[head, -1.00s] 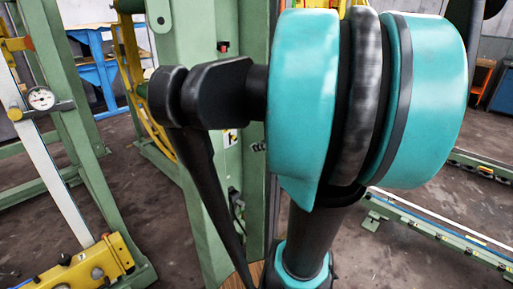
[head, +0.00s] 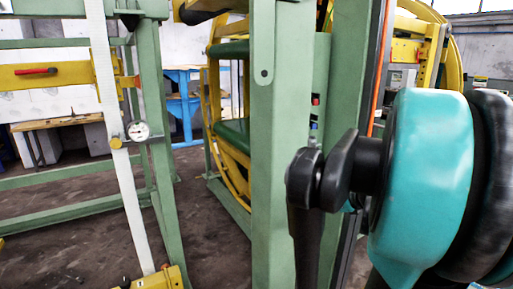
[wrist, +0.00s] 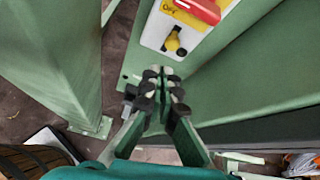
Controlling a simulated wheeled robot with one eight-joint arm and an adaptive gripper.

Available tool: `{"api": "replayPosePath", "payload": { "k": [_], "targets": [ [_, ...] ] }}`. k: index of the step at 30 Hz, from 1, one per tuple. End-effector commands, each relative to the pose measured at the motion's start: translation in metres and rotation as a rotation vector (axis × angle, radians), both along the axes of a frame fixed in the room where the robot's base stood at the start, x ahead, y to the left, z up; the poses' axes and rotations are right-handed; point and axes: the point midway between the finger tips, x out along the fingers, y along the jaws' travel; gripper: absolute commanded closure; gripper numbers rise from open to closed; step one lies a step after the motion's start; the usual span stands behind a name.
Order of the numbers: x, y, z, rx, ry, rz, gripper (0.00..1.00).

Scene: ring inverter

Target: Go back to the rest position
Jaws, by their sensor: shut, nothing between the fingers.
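My gripper (wrist: 161,90) shows in the wrist view, with its fingertips together and nothing between them. It is in front of a green machine frame, just below a white switch panel (wrist: 160,38) with a red switch (wrist: 200,8) and a yellow-ringed knob. I cannot tell whether the fingertips touch the frame. In the head view my teal and black arm fills the right side, and the gripper is hidden there.
A green post (head: 276,150) stands close beside my arm. A yellow ring structure (head: 228,120) is behind it. A green frame with a dial gauge (head: 139,130) stands on the left. Bare dark floor (head: 205,235) lies between them.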

Motion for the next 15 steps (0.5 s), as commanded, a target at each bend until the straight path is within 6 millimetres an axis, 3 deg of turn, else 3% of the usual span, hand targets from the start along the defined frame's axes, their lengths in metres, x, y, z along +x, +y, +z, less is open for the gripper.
{"api": "replayPosePath", "payload": {
  "k": [8,15],
  "targets": [
    [-0.011,0.013,-0.019,-0.164,-0.013,0.127,1.0],
    [-0.031,0.03,-0.047,-0.41,-0.042,0.335,1.0]
  ]
}}
